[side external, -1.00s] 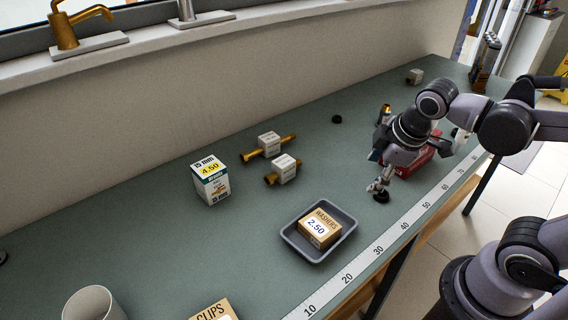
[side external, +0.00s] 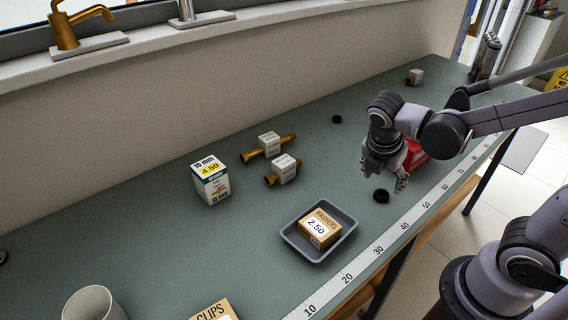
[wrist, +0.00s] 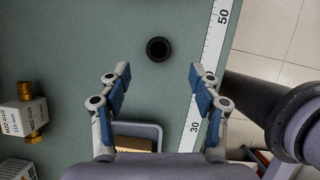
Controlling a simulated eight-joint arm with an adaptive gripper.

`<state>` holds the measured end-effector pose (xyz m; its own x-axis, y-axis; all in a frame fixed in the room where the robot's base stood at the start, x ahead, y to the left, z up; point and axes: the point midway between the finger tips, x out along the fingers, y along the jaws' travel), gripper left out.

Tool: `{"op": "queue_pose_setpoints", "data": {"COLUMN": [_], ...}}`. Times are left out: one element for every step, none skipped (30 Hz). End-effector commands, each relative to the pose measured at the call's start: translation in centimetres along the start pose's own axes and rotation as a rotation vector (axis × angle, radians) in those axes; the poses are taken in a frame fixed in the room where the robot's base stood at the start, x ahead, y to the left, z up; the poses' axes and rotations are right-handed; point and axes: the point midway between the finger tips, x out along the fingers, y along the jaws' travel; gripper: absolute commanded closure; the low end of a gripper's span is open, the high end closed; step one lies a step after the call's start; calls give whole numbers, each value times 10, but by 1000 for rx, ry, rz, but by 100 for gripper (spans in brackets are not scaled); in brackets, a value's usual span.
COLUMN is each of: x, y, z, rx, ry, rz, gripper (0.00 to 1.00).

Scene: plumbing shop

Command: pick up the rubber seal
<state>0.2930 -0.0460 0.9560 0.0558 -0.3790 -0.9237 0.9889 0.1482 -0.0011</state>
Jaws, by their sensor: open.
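The rubber seal, a small black ring (side external: 381,196), lies flat on the green bench near the white measuring strip. In the wrist view the seal (wrist: 159,49) is ahead of the fingertips, roughly centred between their lines. My gripper (side external: 386,180) is above the bench, close to the seal, with its fingers pointing down. In the wrist view my gripper (wrist: 159,71) is open, with two blue-padded fingers wide apart and nothing between the tips. A second small black ring (side external: 337,119) lies farther back on the bench.
A grey tray (side external: 345,244) holding a washers box (side external: 320,228) stands in front of the seal. A red item (side external: 415,156) is behind my gripper. Bench around the seal is clear.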

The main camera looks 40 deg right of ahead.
Motion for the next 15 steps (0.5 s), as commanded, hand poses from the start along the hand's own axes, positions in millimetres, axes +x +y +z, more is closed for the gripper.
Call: {"op": "queue_pose_setpoints", "data": {"x": [5,8,10,12,13,14,15,16,17,18,19,22,25,28,32], "y": [0,0,0,0,0,0,0,0,0,0,0,0,0,1,1], "z": [0,0,0,0,0,0,0,0,0,0,0,0,0,0,1], "rx": [1,2,2,3,3,3,2,2,2,2,2,2,2,2,3], "ry": [0,0,0,0,0,0,0,0,0,0,1,1,1,1,1], "rz": [0,0,0,0,0,0,0,0,0,0,0,0,-1,-1,-1], "gripper": [37,37,37,37,37,37,37,37,37,37,37,37,37,37,37]}}
